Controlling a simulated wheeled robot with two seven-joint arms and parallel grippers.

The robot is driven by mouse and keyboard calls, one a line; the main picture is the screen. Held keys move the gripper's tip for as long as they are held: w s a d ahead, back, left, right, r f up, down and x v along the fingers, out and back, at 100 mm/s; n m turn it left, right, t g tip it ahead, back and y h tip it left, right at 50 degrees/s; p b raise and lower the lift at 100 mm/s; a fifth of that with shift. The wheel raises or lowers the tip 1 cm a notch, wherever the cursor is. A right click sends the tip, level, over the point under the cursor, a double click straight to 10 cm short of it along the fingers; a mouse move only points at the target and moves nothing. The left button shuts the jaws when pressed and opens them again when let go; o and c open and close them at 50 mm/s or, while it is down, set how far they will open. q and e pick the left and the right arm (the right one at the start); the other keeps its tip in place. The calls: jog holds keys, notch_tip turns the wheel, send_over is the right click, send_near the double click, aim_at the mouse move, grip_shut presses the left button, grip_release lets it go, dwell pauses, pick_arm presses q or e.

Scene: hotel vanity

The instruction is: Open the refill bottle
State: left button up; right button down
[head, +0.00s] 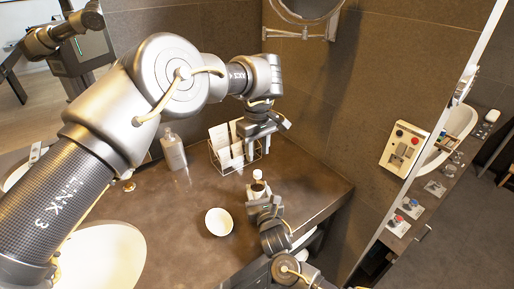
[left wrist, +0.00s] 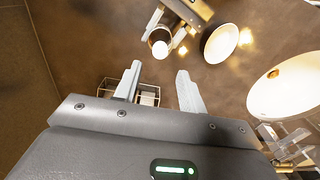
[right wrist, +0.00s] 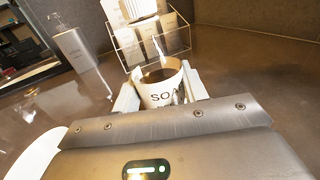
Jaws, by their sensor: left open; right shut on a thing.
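The refill bottle (head: 258,187) is small, with a dark body and a white top. It stands out in front of the wire rack in the head view. In the right wrist view its white label (right wrist: 160,95) reads "SO". My right gripper (right wrist: 155,100) is shut around the bottle's body. In the left wrist view the bottle's round white top (left wrist: 160,48) is seen from above. My left gripper (head: 262,132) is open and empty, above the rack and behind the bottle. Its two fingers (left wrist: 158,88) are apart from the bottle.
A wire rack (head: 229,168) with cards stands behind the bottle. A pump dispenser (head: 173,152) is to its left. A white bowl (head: 219,222) sits left of my right gripper. A basin (head: 100,258) is at lower left. A mirror (head: 305,8) hangs above.

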aim_at(258, 172)
pick_arm(q)
notch_tip(258, 172, down, 8)
jog(key=shift+r, duration=0.2)
jog(key=shift+c, duration=0.2)
